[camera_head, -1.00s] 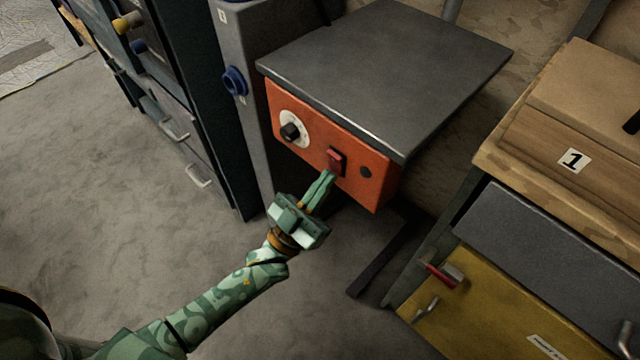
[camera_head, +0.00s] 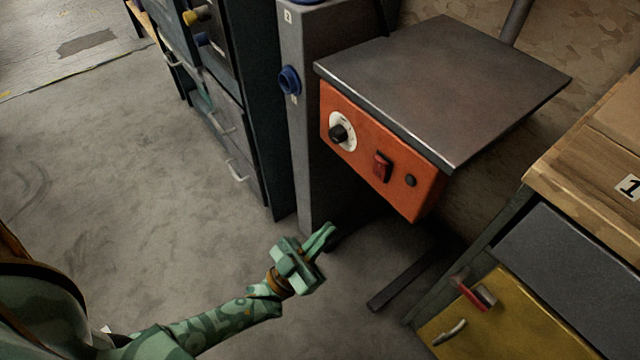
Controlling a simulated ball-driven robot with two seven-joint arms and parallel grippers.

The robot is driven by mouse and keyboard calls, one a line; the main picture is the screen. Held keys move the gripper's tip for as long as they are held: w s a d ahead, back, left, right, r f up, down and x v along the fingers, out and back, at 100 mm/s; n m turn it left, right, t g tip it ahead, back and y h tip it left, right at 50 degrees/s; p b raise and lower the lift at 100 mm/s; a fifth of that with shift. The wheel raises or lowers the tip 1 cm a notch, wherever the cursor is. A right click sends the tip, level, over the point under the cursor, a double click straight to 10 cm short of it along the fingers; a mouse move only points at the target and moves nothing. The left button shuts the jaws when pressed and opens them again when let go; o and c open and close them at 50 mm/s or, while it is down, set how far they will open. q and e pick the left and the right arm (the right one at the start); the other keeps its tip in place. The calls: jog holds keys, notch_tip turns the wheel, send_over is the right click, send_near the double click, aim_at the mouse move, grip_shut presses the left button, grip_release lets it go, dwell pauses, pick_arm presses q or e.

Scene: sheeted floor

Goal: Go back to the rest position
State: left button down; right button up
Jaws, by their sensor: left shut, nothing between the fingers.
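My left gripper (camera_head: 326,236) is green with a camouflage pattern, and its arm comes in from the lower left. Its fingers are together with nothing between them. It hangs in free space below and to the left of the orange control box (camera_head: 437,200), apart from it. The box carries a red switch (camera_head: 382,167), a black knob on a white dial (camera_head: 341,136) and a small black button (camera_head: 410,181). My right gripper is not in view.
A grey metal plate (camera_head: 450,80) tops the orange box. A grey column with a blue knob (camera_head: 289,79) and a dark cabinet (camera_head: 245,130) stand behind left. A wooden bench (camera_head: 590,150) with a yellow door (camera_head: 490,325) is at right. Bare floor (camera_head: 130,200) lies open at left.

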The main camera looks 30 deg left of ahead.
pick_arm(q)
jog(key=shift+s+a+f, duration=0.15)
jog(key=shift+s+f, duration=0.3)
jog(key=shift+f, duration=0.1)
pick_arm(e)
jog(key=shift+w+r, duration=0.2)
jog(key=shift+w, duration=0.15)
